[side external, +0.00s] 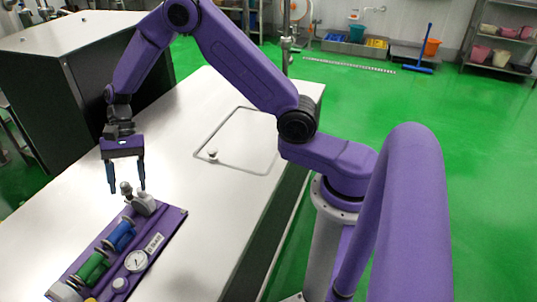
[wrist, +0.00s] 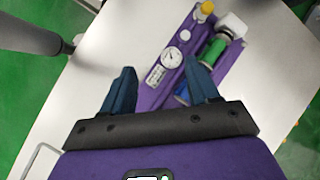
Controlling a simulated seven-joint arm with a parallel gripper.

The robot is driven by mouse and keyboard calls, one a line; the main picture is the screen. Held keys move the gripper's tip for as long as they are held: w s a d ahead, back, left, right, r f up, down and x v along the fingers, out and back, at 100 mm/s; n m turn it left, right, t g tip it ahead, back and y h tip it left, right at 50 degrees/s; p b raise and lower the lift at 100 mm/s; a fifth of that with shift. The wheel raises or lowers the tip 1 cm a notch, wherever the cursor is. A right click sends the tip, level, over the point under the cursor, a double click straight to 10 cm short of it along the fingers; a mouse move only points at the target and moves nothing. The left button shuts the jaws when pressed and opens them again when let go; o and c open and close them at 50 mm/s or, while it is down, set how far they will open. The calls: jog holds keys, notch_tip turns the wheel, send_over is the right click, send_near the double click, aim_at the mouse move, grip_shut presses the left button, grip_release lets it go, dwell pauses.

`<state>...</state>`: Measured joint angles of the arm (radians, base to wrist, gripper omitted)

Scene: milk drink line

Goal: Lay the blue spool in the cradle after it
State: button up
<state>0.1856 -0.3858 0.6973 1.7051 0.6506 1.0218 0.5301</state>
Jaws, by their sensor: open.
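The blue spool (side external: 119,236) lies on its side on the purple board (side external: 170,224), in line with the green spool (side external: 92,267). In the wrist view the blue spool (wrist: 183,94) is mostly hidden behind the right finger, and the green spool (wrist: 215,52) lies beyond it. I cannot make out a separate empty cradle; small dark supports show around the spools. My gripper (side external: 127,189) is open and empty, pointing down above the board's far end, by a grey fitting with a round metal knob (side external: 126,188). Its fingers (wrist: 161,84) are apart in the wrist view.
A dial gauge (side external: 136,261) and a white knob (side external: 121,284) stand along the board's side. A yellow cap (wrist: 206,8) and a white block (wrist: 232,24) are at one end. A dark cabinet (side external: 75,65) stands behind.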

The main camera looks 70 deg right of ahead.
jog(key=s+r+n+h, duration=0.2)
jog(key=s+r+n, duration=0.25)
jog(key=s, duration=0.35)
jog(key=s+r+n+h, duration=0.25)
jog(key=s+n, duration=0.25)
jog(key=s, duration=0.3)
jog(key=s+d+r+n+t, duration=0.1)
jog(key=s+d+n, duration=0.4)
jog(key=s, duration=0.3)
jog(key=s+d+r+n+t, duration=0.1)
jog(key=s+d+n+t, duration=0.1)
jog(key=s+d+n, duration=0.2)
jog(key=s+n+h, duration=0.1)
jog(key=s+n, duration=0.1)
jog(key=s, duration=0.1)
jog(key=shift+s+d+r+n, duration=0.2)
jog(key=shift+s+d+n, duration=0.15)
jog(key=shift+s+d, duration=0.05)
